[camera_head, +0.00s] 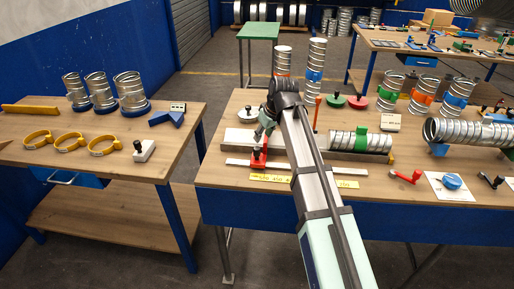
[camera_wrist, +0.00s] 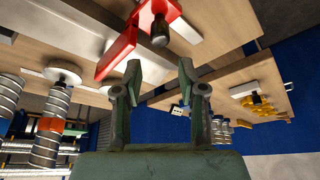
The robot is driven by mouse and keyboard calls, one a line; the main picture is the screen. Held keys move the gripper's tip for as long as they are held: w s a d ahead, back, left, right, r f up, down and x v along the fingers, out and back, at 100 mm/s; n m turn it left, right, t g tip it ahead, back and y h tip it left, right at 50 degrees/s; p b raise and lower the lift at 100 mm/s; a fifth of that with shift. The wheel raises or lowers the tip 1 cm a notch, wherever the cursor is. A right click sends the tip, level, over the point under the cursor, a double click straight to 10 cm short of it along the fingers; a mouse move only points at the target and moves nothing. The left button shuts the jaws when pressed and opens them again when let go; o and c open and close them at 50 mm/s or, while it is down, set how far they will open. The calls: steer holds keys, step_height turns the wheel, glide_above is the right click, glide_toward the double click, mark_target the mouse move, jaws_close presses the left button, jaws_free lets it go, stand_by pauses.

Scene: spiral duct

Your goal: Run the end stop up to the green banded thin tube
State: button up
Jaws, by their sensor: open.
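The end stop is a red block (camera_head: 259,158) with an upright post, standing at the left of the bench fixture. In the wrist view the red end stop (camera_wrist: 118,52) and a black knob show just beyond the fingertips. The green banded thin tube (camera_head: 343,141) lies on its side along the fixture, to the right of the end stop with a gap between; its green band (camera_head: 360,143) is near its middle. My gripper (camera_head: 264,129) is above the end stop. In the wrist view my gripper (camera_wrist: 158,75) is open, with nothing between its fingers.
A pale rail (camera_head: 238,163) and yellow scale strips (camera_head: 270,178) run along the bench front. My arm hides part of the fixture. Upright tubes (camera_head: 317,60) stand behind. A fatter tube (camera_head: 465,131) lies at right. Another table (camera_head: 100,165) stands left across a gap.

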mark_target(257, 148)
steer(key=p+x, duration=0.2)
steer(key=x, duration=0.8)
steer(key=c, duration=0.7)
